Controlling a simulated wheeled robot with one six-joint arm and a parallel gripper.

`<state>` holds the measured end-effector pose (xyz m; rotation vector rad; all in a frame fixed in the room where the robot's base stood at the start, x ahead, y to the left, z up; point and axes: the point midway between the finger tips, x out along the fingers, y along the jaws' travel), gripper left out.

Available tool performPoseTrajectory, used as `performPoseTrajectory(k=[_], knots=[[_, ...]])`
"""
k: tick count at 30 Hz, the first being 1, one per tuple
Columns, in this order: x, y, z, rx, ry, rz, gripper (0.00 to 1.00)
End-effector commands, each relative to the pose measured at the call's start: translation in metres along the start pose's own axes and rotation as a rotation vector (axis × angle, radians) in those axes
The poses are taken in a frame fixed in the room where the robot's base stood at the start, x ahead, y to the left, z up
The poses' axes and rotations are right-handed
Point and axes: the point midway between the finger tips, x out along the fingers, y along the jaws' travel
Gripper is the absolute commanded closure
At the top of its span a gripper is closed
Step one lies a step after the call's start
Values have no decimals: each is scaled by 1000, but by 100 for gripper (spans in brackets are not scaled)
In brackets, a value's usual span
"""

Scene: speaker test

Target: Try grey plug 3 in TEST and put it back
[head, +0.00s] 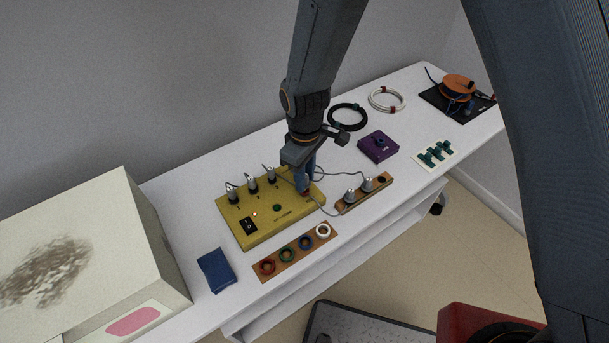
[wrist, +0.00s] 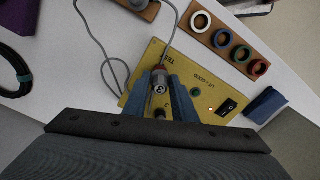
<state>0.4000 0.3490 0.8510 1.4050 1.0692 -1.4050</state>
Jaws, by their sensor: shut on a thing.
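My gripper (head: 306,188) is over the right end of the yellow box (head: 262,228). In the wrist view my gripper (wrist: 160,84) is shut on grey plug 3 (wrist: 159,77), marked 3, with a grey cable leading away. The plug is beside the TEST lettering on the yellow box (wrist: 200,130). I cannot tell whether it is seated in a socket, since my fingers hide its lower end. Two other grey plugs (head: 349,195) (head: 367,184) stand in the wooden strip (head: 345,208), with a dark empty hole at its right end.
A ring rack (head: 272,273), blue cloth (head: 215,269) and purple box (head: 377,147) are nearby. Loose cables cross the white table.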

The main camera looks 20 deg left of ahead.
Motion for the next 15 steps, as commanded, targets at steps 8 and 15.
performPoseTrajectory(k=[8,15], knots=[[5,0,0,0,0,0,99],[9,0,0,0,-1,-1,99]])
